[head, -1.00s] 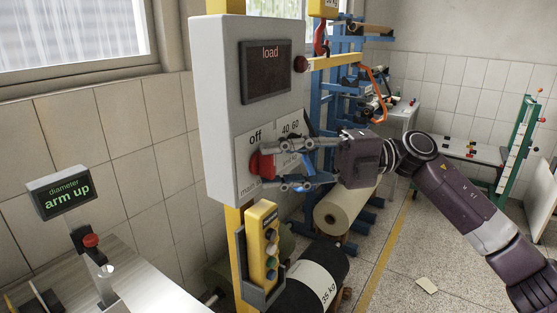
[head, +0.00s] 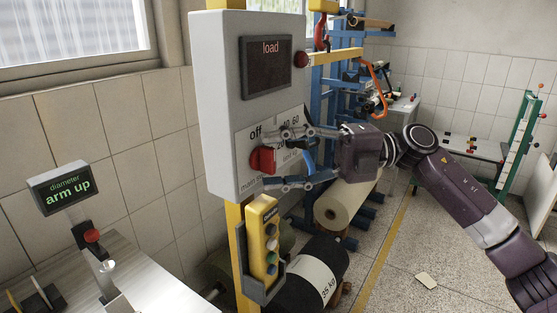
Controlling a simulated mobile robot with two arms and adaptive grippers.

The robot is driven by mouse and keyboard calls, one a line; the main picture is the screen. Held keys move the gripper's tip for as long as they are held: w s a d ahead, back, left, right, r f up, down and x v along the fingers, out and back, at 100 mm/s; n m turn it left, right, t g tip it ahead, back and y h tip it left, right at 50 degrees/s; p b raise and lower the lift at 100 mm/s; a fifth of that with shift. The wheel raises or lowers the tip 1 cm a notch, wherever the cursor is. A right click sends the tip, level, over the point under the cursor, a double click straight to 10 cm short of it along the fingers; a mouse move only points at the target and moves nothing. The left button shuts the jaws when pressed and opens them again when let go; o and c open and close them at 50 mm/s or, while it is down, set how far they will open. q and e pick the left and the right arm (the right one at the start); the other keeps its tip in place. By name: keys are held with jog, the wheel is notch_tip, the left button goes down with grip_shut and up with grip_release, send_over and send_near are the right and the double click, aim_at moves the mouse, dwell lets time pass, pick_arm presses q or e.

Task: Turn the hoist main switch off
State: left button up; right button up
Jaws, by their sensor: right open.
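The grey hoist control box (head: 218,120) is on a yellow post, with a dark screen (head: 267,68) reading "load". The main switch (head: 261,160) is a red knob on a white label plate low on the box front, with "off" printed at the plate's upper left. The upper finger partly covers the plate's lettering. My right gripper (head: 272,158) comes in from the right and is open, one finger above the red knob and one below it. I cannot tell whether either finger touches the knob. My left gripper is not in view.
A yellow pendant with several buttons (head: 263,240) hangs below the box. A "diameter arm up" display (head: 64,190) stands at left above a bench. Blue racking (head: 318,105) and paper rolls (head: 343,205) are behind my right gripper. Floor at right is mostly clear.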

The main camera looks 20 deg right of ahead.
jog(key=s+d, duration=0.1)
jog(key=d, duration=1.1)
jog(key=shift+s, duration=0.25)
